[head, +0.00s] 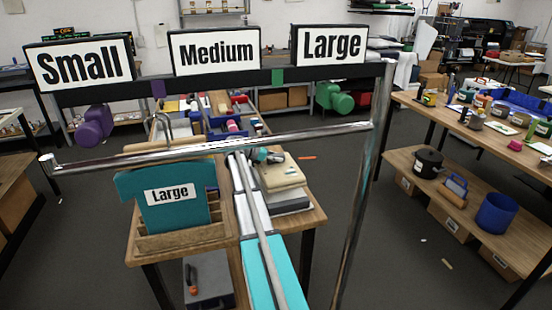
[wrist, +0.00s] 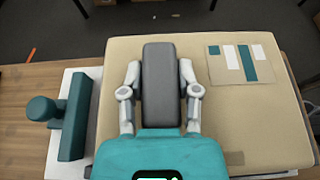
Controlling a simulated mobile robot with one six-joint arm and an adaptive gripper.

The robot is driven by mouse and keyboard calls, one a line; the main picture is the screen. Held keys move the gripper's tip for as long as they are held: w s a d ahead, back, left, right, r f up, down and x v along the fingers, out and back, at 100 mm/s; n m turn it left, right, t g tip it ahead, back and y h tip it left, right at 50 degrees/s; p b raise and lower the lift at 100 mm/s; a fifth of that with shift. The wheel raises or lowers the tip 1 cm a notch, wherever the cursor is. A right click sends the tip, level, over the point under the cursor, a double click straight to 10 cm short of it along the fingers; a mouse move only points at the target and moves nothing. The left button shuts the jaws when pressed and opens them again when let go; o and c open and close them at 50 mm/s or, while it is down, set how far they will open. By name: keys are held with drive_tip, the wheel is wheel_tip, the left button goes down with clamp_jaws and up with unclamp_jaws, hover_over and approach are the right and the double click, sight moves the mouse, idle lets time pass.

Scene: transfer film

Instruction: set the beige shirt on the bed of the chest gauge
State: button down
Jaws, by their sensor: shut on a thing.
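The beige shirt (head: 287,178) is a flat folded slab with a swatch card on top, and it fills much of the wrist view (wrist: 255,125). My gripper (wrist: 160,72) is shut on a dark grey grip block (wrist: 160,95) at the shirt's middle, one finger on each side. In the head view my gripper (head: 270,158) is over the shirt, partly hidden by my arm. A white bed (wrist: 58,155), seemingly the chest gauge's, shows under the shirt, with a teal jaw (wrist: 76,115) and knob along its left side. I cannot tell whether the shirt touches the bed.
A wooden rack (head: 170,241) holding a teal shirt labelled Large (head: 180,214) stands to the left of my arm. A metal rail with Small, Medium and Large signs (head: 217,52) crosses in front. A side table (head: 480,135) carries several items at right.

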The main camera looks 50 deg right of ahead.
drive_tip(key=shift+f+b, duration=2.3)
drive_tip(key=shift+f, duration=0.2)
drive_tip(key=shift+f, duration=0.25)
drive_tip(key=shift+c, duration=1.3)
unclamp_jaws()
drive_tip(key=shift+r, duration=0.1)
wheel_tip(320, 180, up, 9)
drive_tip(key=p, duration=0.8)
drive_tip(key=shift+s+p, duration=0.1)
drive_tip(key=shift+p, duration=0.3)
